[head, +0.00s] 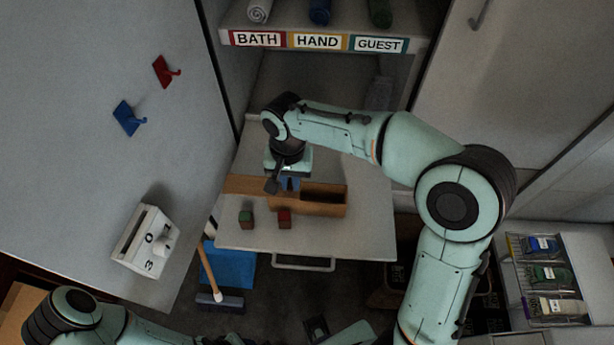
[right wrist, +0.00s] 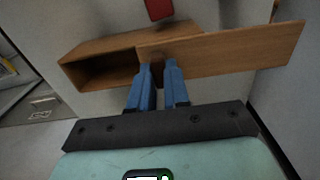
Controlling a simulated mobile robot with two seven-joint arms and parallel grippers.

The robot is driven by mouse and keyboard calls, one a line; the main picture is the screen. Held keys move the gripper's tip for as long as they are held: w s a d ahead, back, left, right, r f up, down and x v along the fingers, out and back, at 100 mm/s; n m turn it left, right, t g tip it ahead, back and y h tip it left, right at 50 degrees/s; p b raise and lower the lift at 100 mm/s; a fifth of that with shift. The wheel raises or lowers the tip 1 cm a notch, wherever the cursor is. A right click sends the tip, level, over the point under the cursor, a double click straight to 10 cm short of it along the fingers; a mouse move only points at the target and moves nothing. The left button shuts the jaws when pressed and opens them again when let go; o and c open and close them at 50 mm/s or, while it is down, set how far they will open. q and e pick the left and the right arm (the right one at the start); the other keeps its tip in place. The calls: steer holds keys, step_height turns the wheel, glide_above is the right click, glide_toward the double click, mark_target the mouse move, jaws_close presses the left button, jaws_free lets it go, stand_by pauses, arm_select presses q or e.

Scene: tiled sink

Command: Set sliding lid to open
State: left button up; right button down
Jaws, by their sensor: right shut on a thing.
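A wooden box (head: 325,209) stands on the pale tabletop. Its sliding lid (head: 243,185) sticks out past the box's left end in the head view. The box's right part is uncovered, showing a dark hollow. In the right wrist view, the open box (right wrist: 95,75) is at left and the lid (right wrist: 240,54) reaches right. My right gripper (head: 289,185) points down at the lid. Its blue fingers (right wrist: 158,70) are close together on a small part of the lid, largely hidden between them.
A green block (head: 246,219) and a red block (head: 284,218) lie in front of the box. A shelf labelled BATH, HAND and GUEST (head: 317,41) is behind. The tabletop (head: 368,225) is clear to the right. A white numbered box (head: 146,241) is at left.

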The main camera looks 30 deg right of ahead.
steer(key=shift+w+a, duration=0.25)
arm_select(q)
steer(key=shift+r, duration=0.1)
arm_select(e)
steer(key=shift+s, duration=0.1)
steer(key=c, duration=1.1)
jaws_free()
arm_select(q)
steer(key=w+r+p, duration=0.1)
steer(key=r+p, duration=0.1)
steer(key=shift+w+r, duration=0.35)
steer(key=shift+r, duration=0.05)
arm_select(e)
step_height(320, 180, up, 13)
steer(key=shift+r, duration=0.2)
arm_select(q)
steer(key=shift+s, duration=0.1)
